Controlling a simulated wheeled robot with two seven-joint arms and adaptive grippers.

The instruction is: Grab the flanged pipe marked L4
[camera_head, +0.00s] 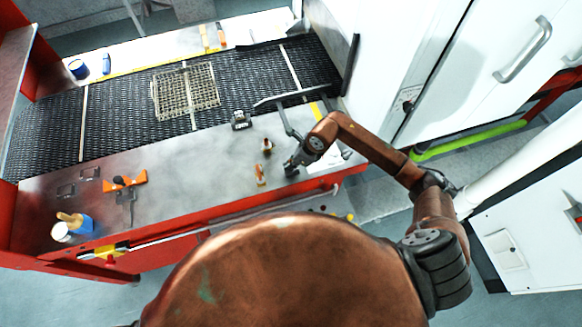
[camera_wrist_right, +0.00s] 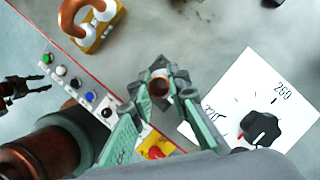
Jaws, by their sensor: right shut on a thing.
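My right gripper (camera_head: 291,168) is low over the front right of the metal table in the head view. A dark jaw-like part (camera_wrist_right: 22,91) at the left edge of the wrist view looks like my left gripper, too unclear to read. The left gripper does not show in the head view.
A bent copper pipe on a yellow base (camera_wrist_right: 92,22) stands near the button strip (camera_wrist_right: 75,83). A white dial plate with black knob (camera_wrist_right: 262,128) lies right of the gripper. The black mesh belt (camera_head: 120,120) bears a wire grate (camera_head: 186,92). An orange item (camera_head: 124,183) lies left.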

